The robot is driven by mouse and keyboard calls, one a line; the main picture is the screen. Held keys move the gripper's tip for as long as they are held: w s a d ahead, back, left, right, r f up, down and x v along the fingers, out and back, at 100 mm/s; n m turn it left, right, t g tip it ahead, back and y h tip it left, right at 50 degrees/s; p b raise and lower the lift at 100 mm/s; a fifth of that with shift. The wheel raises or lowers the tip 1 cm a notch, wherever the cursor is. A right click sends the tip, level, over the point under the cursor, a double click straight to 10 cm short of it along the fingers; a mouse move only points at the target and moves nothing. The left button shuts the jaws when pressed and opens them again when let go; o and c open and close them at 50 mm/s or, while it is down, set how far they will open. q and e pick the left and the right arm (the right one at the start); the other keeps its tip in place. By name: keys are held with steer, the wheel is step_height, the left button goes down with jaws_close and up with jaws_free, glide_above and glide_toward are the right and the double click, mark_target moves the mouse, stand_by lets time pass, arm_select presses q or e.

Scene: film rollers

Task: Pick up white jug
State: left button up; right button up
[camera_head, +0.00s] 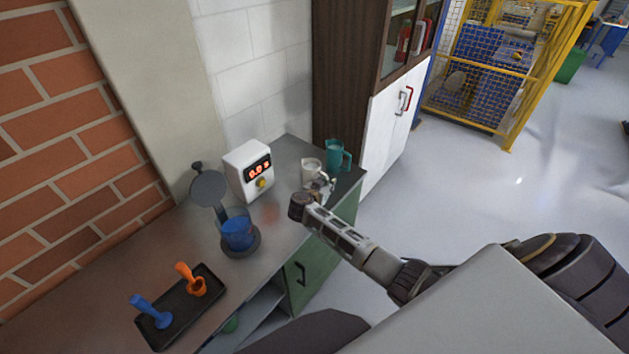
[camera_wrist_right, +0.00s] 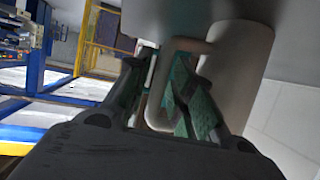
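The white jug (camera_head: 312,172) stands upright on the grey counter, left of a teal jug. My right gripper (camera_head: 324,187) is at the jug's near right side in the head view. In the right wrist view the pale jug body (camera_wrist_right: 238,75) fills the upper right, and its handle (camera_wrist_right: 157,112) lies between the two green-padded fingers (camera_wrist_right: 164,60). The fingers stand apart, with a gap visible beside the handle, so the gripper looks open around it. The near finger hides part of the handle. My left gripper is not in view.
The teal jug (camera_head: 337,155) stands close by on the right. A white device with a red display (camera_head: 249,171) is to the left. A blue container (camera_head: 238,232), a black tray (camera_head: 213,283) with blue and orange tools, and a tall cabinet (camera_head: 345,80) are also around.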

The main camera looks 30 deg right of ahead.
jaws_close()
steer(key=shift+r, duration=0.15)
steer(key=shift+r, duration=4.95)
